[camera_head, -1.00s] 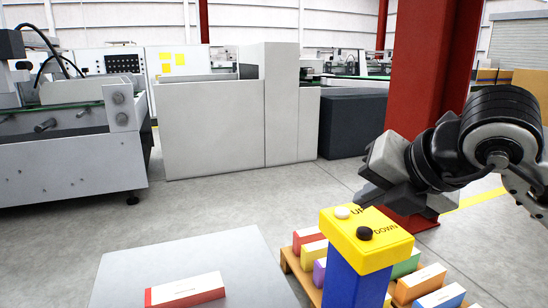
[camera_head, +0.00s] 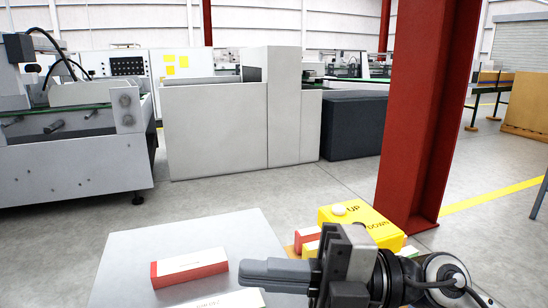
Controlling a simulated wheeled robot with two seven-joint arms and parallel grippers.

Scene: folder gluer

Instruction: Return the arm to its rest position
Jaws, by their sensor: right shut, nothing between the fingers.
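My right gripper (camera_head: 272,273) comes in from the lower right and points left, low over the right side of a grey table (camera_head: 235,230). Its fingers are together with nothing between them. My left gripper is not in view.
A red and white box (camera_head: 189,267) lies on the grey table, left of my fingers. Another box (camera_head: 232,299) shows at the bottom edge. Coloured boxes (camera_head: 307,236) stand behind my wrist. A red column (camera_head: 425,120) rises beyond. Open floor lies behind the table.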

